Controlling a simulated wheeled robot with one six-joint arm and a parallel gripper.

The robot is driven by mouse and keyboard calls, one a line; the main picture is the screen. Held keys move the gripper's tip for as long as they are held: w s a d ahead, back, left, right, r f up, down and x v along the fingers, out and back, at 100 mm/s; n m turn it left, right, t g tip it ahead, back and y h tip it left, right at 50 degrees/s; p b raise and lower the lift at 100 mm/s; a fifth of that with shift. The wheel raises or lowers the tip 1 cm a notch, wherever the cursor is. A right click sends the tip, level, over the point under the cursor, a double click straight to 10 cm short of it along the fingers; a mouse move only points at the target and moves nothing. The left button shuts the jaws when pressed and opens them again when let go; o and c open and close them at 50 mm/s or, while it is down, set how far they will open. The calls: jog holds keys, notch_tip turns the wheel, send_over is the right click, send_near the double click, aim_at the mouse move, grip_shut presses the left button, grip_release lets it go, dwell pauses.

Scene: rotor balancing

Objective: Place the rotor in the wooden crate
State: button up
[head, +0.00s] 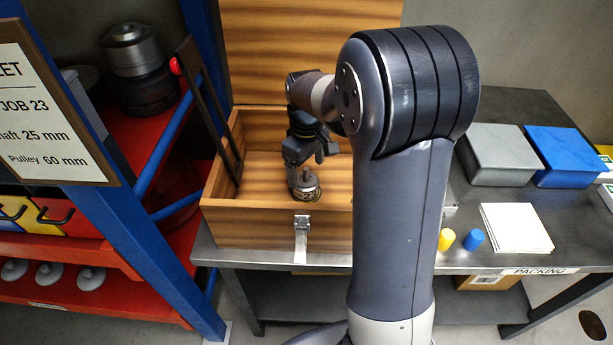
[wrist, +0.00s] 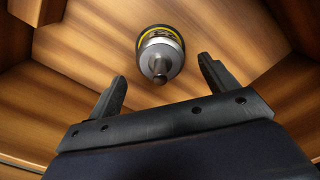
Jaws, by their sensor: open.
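The rotor (head: 306,187) is a small grey metal cylinder with a shaft and a black-and-yellow band. It is inside the open wooden crate (head: 250,235) on the bench, toward the crate's front. In the wrist view the rotor (wrist: 160,52) sits on the wooden floor, beyond the fingertips and apart from them. My gripper (head: 308,155) is over the crate, just above the rotor. In the wrist view my gripper (wrist: 162,80) has its two fingers spread with nothing between them. My arm hides the crate's right part in the head view.
The crate's lid (head: 300,50) stands raised at the back. The metal bench (head: 500,220) carries a grey box (head: 500,155), a blue box (head: 565,155), white sheets (head: 516,228), and yellow (head: 446,239) and blue (head: 473,239) plugs. A blue-framed rack (head: 160,250) with a sign stands at left.

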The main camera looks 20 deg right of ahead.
notch_tip(320, 180, up, 8)
jog(key=shift+f, duration=0.2)
dwell(1.1)
